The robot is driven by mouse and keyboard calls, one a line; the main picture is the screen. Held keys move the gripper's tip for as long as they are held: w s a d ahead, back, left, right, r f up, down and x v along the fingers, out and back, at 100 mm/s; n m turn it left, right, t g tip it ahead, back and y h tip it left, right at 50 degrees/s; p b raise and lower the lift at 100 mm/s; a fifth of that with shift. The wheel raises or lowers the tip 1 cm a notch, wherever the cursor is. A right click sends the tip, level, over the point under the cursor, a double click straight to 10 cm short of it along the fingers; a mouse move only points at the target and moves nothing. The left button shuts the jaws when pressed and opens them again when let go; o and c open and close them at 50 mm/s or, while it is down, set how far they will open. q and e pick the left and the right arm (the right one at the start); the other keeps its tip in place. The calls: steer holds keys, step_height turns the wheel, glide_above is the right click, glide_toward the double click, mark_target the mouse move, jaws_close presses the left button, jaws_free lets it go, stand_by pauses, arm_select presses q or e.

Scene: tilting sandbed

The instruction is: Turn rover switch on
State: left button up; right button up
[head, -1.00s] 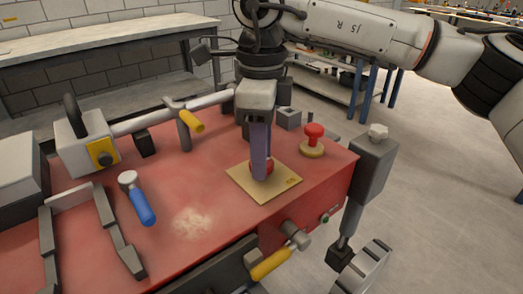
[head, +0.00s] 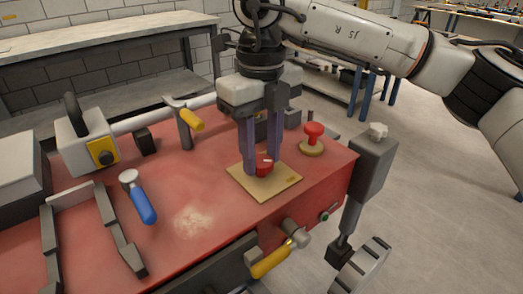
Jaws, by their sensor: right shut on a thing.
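The rover switch is a red knob (head: 263,167) on a square tan plate (head: 285,187) on the red rover deck. My right gripper (head: 262,172) points straight down over it, its two purple fingers on either side of the knob and shut on it. The left finger stands by the plate's left part and the right finger by its far side. A small light mark shows on top of the knob. My left gripper is not in view.
A red mushroom button (head: 313,134) stands right of the plate. A blue-handled tool (head: 140,198) lies on the red deck (head: 170,185). A yellow-handled lever (head: 272,262) juts from the front side.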

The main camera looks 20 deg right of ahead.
mark_target(261, 160)
stand_by(0.4)
steer(key=o, duration=1.1)
steer(key=shift+c, duration=0.2)
arm_select(q)
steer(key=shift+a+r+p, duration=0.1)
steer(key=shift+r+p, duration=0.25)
steer(key=shift+p, duration=0.5)
arm_select(e)
step_height(261, 160, up, 10)
steer(key=shift+r, duration=0.15)
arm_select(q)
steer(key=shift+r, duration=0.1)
